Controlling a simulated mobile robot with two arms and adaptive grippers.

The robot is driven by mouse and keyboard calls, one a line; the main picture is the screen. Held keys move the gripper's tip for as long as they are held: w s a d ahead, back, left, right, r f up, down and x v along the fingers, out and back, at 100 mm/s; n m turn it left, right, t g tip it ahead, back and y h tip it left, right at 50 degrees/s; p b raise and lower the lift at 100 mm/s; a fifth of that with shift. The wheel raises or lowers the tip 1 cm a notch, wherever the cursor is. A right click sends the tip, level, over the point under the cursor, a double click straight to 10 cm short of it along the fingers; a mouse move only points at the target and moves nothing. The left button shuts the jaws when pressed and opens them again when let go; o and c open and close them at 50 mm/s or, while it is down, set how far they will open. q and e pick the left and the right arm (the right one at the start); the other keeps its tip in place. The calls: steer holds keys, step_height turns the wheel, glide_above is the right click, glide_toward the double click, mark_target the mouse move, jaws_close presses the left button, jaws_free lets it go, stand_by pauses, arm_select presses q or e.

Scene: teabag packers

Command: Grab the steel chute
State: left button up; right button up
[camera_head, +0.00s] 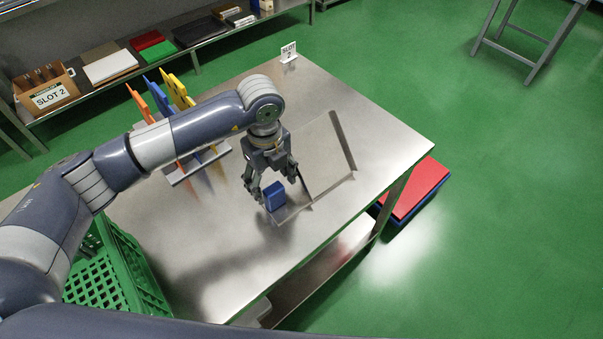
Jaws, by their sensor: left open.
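The steel chute (325,155) lies on the steel table, a flat shiny sheet with raised edges, its narrow end toward the table's front. A blue block (275,196) sits at its near left end; I cannot tell whether it is fixed to the chute. My left gripper (281,194) points down over this end, open, with its fingers on either side of the blue block. I cannot tell whether the fingers touch it. The gripper and wrist hide part of the chute's left side. My right gripper is not in view.
A green crate (115,265) stands at the lower left. A red-topped stack (415,188) sits on the floor at right. The table's right side is clear.

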arm_select(q)
steer(key=f, duration=0.2)
steer(key=s+f+p, duration=0.1)
steer(key=shift+f, duration=0.8)
steer(key=c, duration=1.4)
steer(key=shift+r, duration=0.1)
